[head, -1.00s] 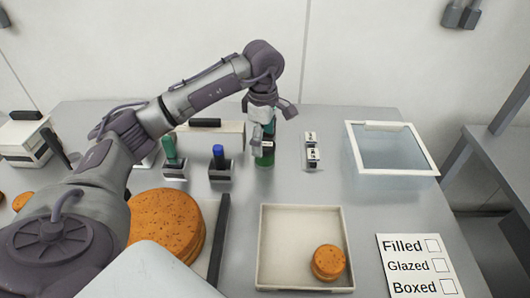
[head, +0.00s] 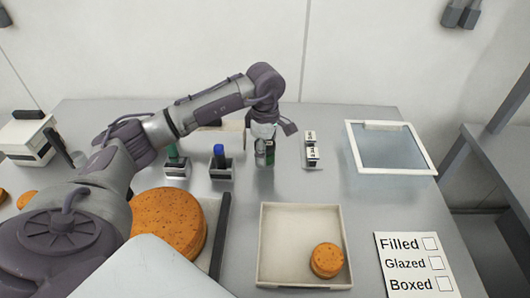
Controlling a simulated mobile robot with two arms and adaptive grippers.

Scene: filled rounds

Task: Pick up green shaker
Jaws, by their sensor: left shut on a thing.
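The green shaker (head: 270,152) stands upright at the back middle of the grey table, mostly hidden by my left gripper. My left gripper (head: 264,146) reaches down from above and is shut on it. Only a narrow green and dark part of the shaker shows between and beside the fingers. I cannot tell whether its base touches the table. My right gripper is out of view.
Left of the shaker stand a blue-topped tool (head: 219,153) and a green-topped tool (head: 172,152) in dark holders. Small white-labelled boxes (head: 312,150) stand to its right. A tray (head: 275,215) holds one orange-brown round (head: 327,260). A glass-topped frame (head: 392,150) lies back right.

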